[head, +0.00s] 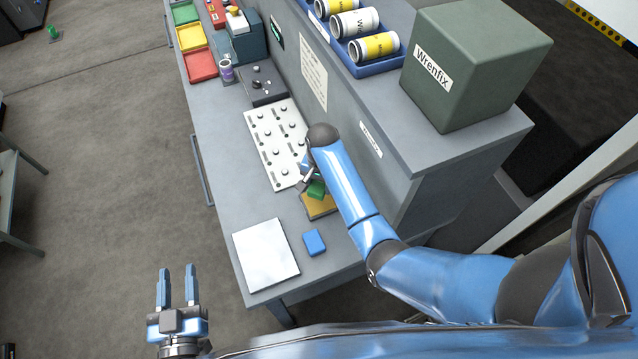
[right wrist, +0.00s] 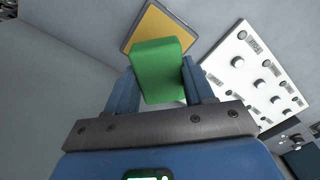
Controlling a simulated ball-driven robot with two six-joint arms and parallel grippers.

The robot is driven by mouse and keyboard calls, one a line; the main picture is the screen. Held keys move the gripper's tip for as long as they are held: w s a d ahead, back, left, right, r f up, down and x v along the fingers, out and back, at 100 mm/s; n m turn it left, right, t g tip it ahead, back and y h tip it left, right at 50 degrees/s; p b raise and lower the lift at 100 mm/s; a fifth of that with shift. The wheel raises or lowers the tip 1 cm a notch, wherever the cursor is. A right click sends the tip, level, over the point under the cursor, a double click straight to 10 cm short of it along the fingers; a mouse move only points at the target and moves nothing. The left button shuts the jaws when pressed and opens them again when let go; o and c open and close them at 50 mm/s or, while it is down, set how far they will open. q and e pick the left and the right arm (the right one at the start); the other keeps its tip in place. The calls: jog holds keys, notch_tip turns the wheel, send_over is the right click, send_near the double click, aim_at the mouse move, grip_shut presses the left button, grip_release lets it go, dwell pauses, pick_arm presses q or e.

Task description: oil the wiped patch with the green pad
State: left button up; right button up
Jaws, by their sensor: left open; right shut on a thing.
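The green pad (head: 316,190) is held in my right gripper (head: 311,181), above or at a mustard-yellow square (head: 321,209) on the grey bench. In the right wrist view the green pad (right wrist: 158,70) sits between the two blue fingers, and the yellow square (right wrist: 152,24) with its grey rim lies beyond it. I cannot tell whether pad and square touch. A wiped patch cannot be made out clearly. My left gripper (head: 177,280) is open and empty, out over the floor in front of the bench.
A white panel with several knobs (head: 264,147) lies beside the yellow square. A blue block (head: 314,242) and a white plate (head: 265,255) lie at the near end. A raised grey housing (head: 425,165) borders the bench's right side, carrying a green box (head: 475,65).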

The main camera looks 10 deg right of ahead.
aim_at(319, 194)
jog(key=shift+f, duration=0.15)
jog(key=shift+f+b, duration=0.45)
jog(key=shift+b, duration=0.15)
notch_tip(319, 194, down, 5)
jog(key=b, duration=0.5)
jog(key=shift+r, duration=0.15)
jog(key=shift+f, duration=0.45)
dwell(0.6)
jog(key=shift+s, duration=0.1)
dwell(1.5)
notch_tip(319, 194, up, 5)
jog(key=p, duration=0.5)
jog(key=shift+f, duration=0.1)
jog(key=shift+r+p, duration=0.65)
jog(key=shift+r, duration=0.45)
